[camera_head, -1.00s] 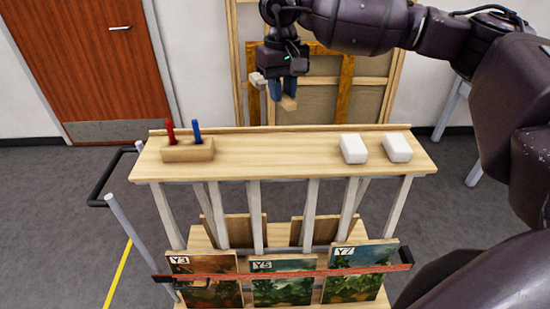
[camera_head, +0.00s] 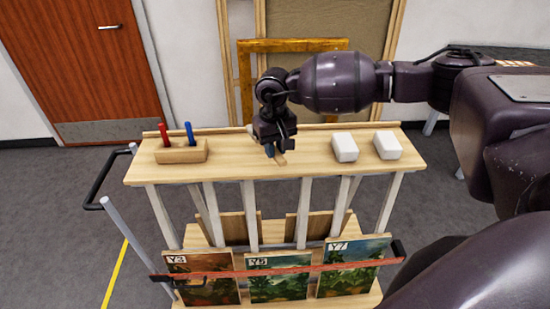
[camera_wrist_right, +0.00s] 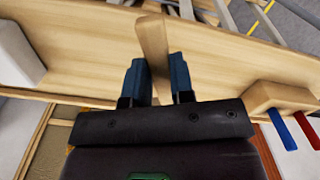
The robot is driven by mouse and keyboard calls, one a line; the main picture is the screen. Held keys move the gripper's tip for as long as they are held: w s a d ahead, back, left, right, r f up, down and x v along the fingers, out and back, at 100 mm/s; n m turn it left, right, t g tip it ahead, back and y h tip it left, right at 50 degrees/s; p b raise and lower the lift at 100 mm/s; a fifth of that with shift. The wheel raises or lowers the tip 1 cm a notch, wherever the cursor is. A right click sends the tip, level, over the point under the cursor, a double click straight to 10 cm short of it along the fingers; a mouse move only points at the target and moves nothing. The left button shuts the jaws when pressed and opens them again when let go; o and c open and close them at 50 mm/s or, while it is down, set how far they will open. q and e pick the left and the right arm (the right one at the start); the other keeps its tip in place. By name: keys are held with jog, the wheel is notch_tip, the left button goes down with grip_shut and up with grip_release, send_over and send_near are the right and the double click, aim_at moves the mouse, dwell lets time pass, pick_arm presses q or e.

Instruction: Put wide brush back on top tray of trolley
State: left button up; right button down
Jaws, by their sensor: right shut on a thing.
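My right gripper (camera_head: 274,149) is low over the middle of the pale wooden top tray (camera_head: 225,166) of the trolley. It is shut on the wide brush (camera_head: 280,160), whose light wooden end shows below the fingers. In the right wrist view the brush (camera_wrist_right: 152,42) stands between the two blue fingers of the gripper (camera_wrist_right: 157,68), over the tray (camera_wrist_right: 85,45). The rest of the brush is mostly hidden by the gripper. I cannot tell whether the brush touches the tray. My left gripper is not in view.
A wooden holder (camera_head: 182,156) with a red and a blue tool stands left on the tray. Two white blocks (camera_head: 345,148) (camera_head: 387,146) lie at the right. Painted panels (camera_head: 278,278) stand on the lower shelf behind a red bar. A raised lip runs along the tray's back.

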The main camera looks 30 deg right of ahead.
aim_at(275, 169)
jog(key=shift+f, duration=2.15)
jog(key=c, duration=1)
grip_release()
jog(key=shift+r, duration=0.15)
